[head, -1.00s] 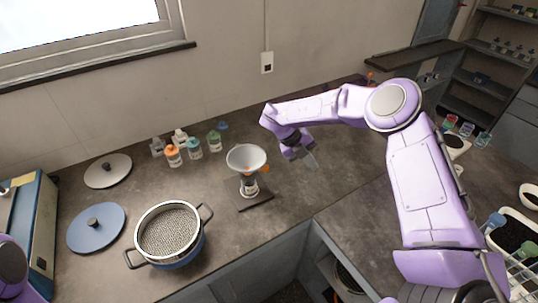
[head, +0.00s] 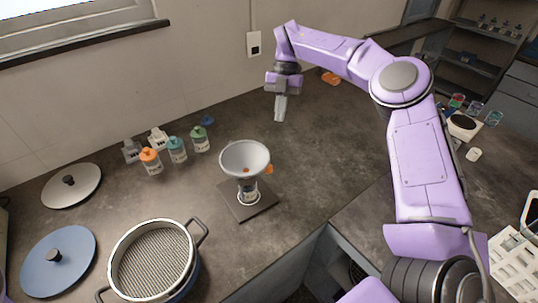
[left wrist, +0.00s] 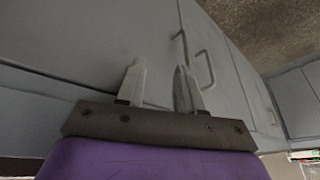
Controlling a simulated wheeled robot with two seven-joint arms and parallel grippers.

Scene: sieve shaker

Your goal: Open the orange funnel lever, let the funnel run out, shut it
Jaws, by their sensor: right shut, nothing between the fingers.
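The white funnel (head: 245,160) stands upright on a stand with a dark square base (head: 262,201) in the middle of the counter. Its orange lever (head: 268,169) shows as a small piece at the funnel's right side. A small orange-red spot lies inside the funnel; I cannot tell how full it is. My right gripper (head: 280,112) is shut and empty, pointing down, behind and to the right of the funnel, apart from it. My left gripper (left wrist: 160,88) shows in the left wrist view, open and empty, in front of grey cabinet doors.
A sieve pot (head: 150,262) stands front left, with a blue lid (head: 57,262) and a grey lid (head: 71,186) beside it. Several small bottles (head: 177,150) stand behind the funnel's left. An orange object (head: 331,78) lies at the back. The counter right of the funnel is clear.

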